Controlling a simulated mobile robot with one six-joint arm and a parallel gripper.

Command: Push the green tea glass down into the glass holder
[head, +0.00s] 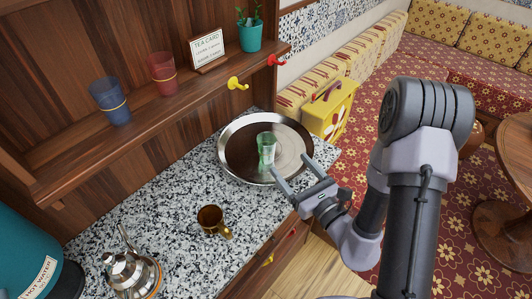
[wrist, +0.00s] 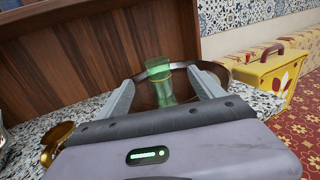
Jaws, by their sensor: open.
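The green tea glass (head: 266,148) stands upright on the round metal tray (head: 238,174) on the counter. It also shows in the wrist view (wrist: 160,82), framed between my fingers. My gripper (head: 289,164) is open and empty at the tray's front right edge, its fingers pointing toward the glass. In the wrist view both fingers of my gripper (wrist: 162,84) are spread wide, with a gap on each side of the glass. The brass glass holder (head: 210,219), a cup with a handle, stands empty-looking on the speckled counter, left of the tray. Its gold rim shows at the wrist view's left (wrist: 58,135).
A metal teapot (head: 131,274) and teal hot-water urn (head: 28,262) stand at the counter's left. The shelf above holds a blue glass (head: 110,101), a red glass (head: 163,73), a card and a plant. A yellow case (head: 332,112) is behind the tray. Counter between holder and tray is clear.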

